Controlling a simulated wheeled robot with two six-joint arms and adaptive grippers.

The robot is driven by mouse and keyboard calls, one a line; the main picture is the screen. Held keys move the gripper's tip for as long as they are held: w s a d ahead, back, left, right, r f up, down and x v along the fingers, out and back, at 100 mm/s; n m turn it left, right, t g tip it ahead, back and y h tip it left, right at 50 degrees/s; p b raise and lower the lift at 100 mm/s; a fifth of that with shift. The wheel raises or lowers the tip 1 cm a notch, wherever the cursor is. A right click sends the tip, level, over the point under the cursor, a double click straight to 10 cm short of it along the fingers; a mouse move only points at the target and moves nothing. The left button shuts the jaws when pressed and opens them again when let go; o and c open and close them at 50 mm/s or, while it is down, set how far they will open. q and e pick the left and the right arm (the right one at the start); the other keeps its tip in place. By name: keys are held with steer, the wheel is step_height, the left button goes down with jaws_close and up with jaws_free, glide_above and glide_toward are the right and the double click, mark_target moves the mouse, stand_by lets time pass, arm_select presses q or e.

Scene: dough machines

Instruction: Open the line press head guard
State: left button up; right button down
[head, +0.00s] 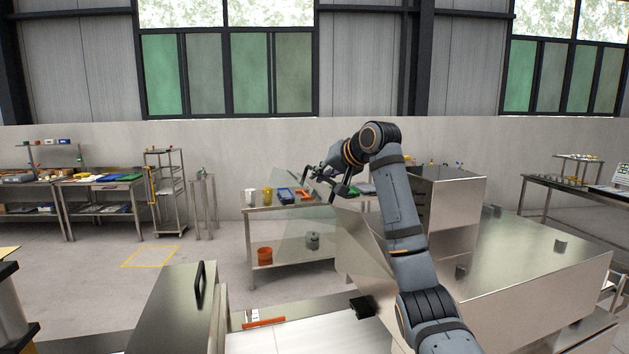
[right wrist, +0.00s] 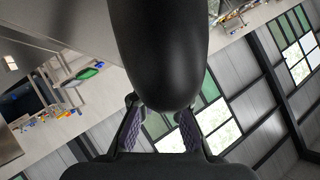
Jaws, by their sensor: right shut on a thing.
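The line press head guard (head: 308,232) looks like a clear, tilted panel above the belt, in the middle of the head view. My right gripper (head: 322,181) is at its upper edge, with the arm reaching in from the lower right. In the right wrist view, a thick, rounded black handle (right wrist: 170,55) fills the upper middle and lies between the fingers of my right gripper (right wrist: 160,122). The gripper is shut on it. The handle's far end and the exact finger contact are hidden. My left gripper is not in view.
A pale belt (head: 310,337) with an orange strip (head: 263,322) lies below. A steel housing with a black handle (head: 200,286) stands left of it. A large steel machine (head: 540,260) is at right. A table (head: 262,215) with cups and trays stands behind. Open floor lies left.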

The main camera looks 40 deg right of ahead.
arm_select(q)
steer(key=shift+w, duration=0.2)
arm_select(e)
steer(key=c, duration=1.4)
jaws_free()
steer(key=shift+w, duration=0.1)
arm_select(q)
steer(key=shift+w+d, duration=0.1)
arm_select(e)
steer(key=v, duration=1.2)
steer(key=shift+f, duration=0.1)
